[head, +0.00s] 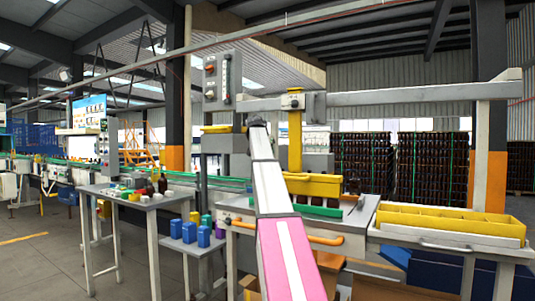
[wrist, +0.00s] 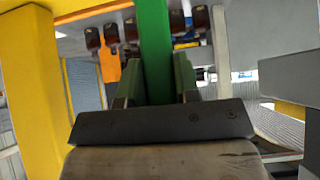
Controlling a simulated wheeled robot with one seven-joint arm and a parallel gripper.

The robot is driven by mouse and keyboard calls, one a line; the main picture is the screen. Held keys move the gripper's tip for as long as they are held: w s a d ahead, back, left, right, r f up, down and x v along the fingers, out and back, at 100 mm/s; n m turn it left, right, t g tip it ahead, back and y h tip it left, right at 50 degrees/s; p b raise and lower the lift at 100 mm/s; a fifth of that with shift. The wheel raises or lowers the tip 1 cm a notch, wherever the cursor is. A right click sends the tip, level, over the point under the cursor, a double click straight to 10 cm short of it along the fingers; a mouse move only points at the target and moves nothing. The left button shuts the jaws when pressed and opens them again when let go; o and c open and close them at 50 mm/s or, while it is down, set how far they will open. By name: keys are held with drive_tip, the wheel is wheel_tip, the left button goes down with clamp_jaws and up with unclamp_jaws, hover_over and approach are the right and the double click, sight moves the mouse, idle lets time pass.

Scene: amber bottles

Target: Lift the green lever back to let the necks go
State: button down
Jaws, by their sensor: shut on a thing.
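The green lever (wrist: 154,50) runs upright through the middle of the wrist view. Its lower part lies between the fingers of my gripper (wrist: 155,97), which is shut on it. In the head view my arm reaches forward, and its far end hides the gripper and the lever. Several dark amber bottles or necks (wrist: 112,36) hang in a row behind the lever in the wrist view. Whether they are clamped cannot be told. In the head view a yellow head (head: 312,186) hangs on a yellow post (head: 295,140) above the bench, just right of my arm.
A yellow divided crate (head: 450,222) stands on the bench at the right. A side table (head: 150,199) at the left holds small bottles, with blue containers (head: 190,232) beside it. A grey overhead beam (head: 400,97) crosses above. A yellow upright (wrist: 30,90) stands close at the wrist view's left.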

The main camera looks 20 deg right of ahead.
drive_tip(key=c, duration=0.8)
unclamp_jaws()
drive_tip(key=shift+c, duration=0.2)
drive_tip(key=v, duration=1)
drive_tip(key=shift+a+r, duration=0.15)
drive_tip(key=shift+r, duration=0.15)
drive_tip(key=shift+s, duration=0.15)
